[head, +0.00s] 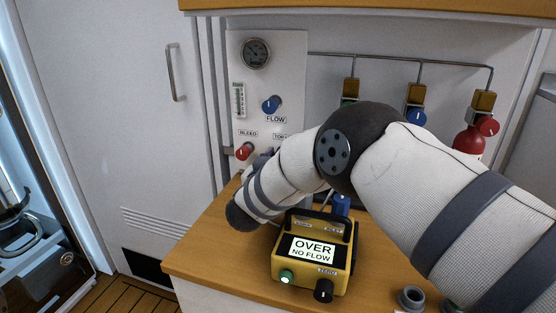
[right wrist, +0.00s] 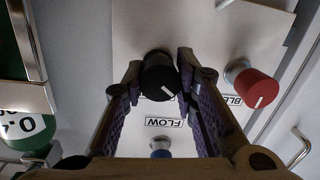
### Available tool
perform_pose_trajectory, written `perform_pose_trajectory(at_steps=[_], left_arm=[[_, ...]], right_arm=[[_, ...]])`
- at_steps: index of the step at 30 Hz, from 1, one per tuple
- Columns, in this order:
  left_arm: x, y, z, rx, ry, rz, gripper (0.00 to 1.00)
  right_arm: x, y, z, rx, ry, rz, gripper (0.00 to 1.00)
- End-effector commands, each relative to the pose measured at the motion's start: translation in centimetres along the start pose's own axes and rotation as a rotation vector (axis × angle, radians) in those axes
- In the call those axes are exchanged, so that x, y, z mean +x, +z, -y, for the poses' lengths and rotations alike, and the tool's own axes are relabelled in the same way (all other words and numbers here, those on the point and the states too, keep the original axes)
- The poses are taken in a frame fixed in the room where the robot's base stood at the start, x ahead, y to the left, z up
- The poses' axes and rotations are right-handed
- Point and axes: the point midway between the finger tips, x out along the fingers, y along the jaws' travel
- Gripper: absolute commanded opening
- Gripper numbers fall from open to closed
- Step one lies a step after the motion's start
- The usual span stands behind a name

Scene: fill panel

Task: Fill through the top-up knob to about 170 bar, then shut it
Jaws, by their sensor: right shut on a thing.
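In the right wrist view my right gripper (right wrist: 159,66) has its fingers on both sides of a black knob (right wrist: 160,82) with a white mark and is shut on it. In the head view my forearm hides this knob; part of its label, starting "TOP", shows on the white panel (head: 290,75). A round dark gauge (head: 256,53) is at the panel's top; its needle is too small to read. A yellow meter (head: 310,272) on the counter displays "OVER NO FLOW". My left gripper is not in view.
The blue FLOW knob (head: 271,104) and red BLEED knob (head: 244,152) sit near the held knob. A level scale (head: 239,99) is on the left. Pipes lead right to a blue knob (head: 416,118) and a red bottle (head: 468,141). My arm crosses the wooden counter (head: 205,255).

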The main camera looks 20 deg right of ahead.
Motion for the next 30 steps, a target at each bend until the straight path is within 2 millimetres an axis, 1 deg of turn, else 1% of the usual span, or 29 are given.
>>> perform_pose_trajectory(at_steps=[1, 6, 12, 20, 30], left_arm=[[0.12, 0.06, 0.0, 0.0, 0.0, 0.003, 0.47], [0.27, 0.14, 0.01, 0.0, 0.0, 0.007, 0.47], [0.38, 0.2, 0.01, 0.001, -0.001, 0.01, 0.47], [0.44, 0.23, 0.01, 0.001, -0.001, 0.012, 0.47], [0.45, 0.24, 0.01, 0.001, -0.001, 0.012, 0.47]], right_arm=[[-0.11, 0.27, 0.18, -0.034, -0.002, 0.005, 0.0], [-0.08, 0.28, 0.16, -0.14, 0.003, 0.011, 0.0], [-0.1, 0.3, 0.17, -0.223, 0.006, 0.015, 0.0], [-0.12, 0.36, 0.15, -0.271, 0.009, 0.019, 0.0], [-0.13, 0.41, 0.15, -0.275, 0.009, 0.021, 0.0]])
